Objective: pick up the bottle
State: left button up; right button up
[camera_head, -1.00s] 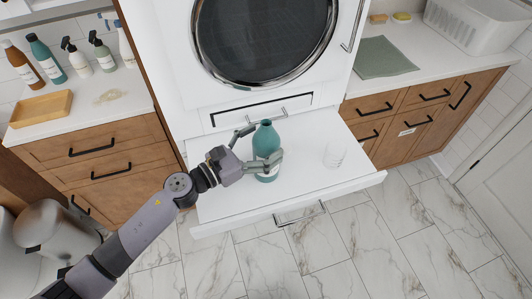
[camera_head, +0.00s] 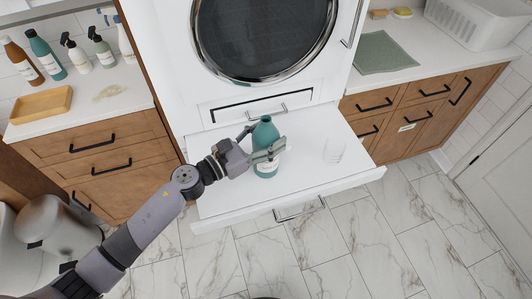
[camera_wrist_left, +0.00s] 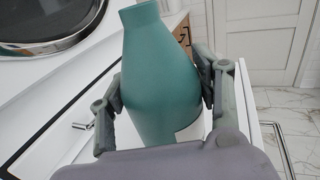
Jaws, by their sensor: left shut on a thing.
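The teal bottle (camera_head: 265,132) with a pale label stands upright on the white pull-out shelf (camera_head: 220,190) below the round-doored appliance. I cannot make out a gap under it. My left gripper (camera_head: 265,146) reaches in from the left and is shut on the bottle's body, with a finger on either side. In the left wrist view the teal bottle (camera_wrist_left: 160,75) fills the space between the grey fingers (camera_wrist_left: 158,92), and its base is hidden by the gripper. My right gripper is not in view.
A clear glass (camera_head: 334,149) stands on the shelf to the right of the bottle. The appliance (camera_head: 265,40) rises behind. Several bottles and a wooden tray (camera_head: 40,104) are on the left counter. A green cloth (camera_head: 383,53) and white basket (camera_head: 475,22) are on the right counter.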

pick_arm(q)
grip_shut()
jog(key=shift+r, duration=0.1)
dwell(0.4)
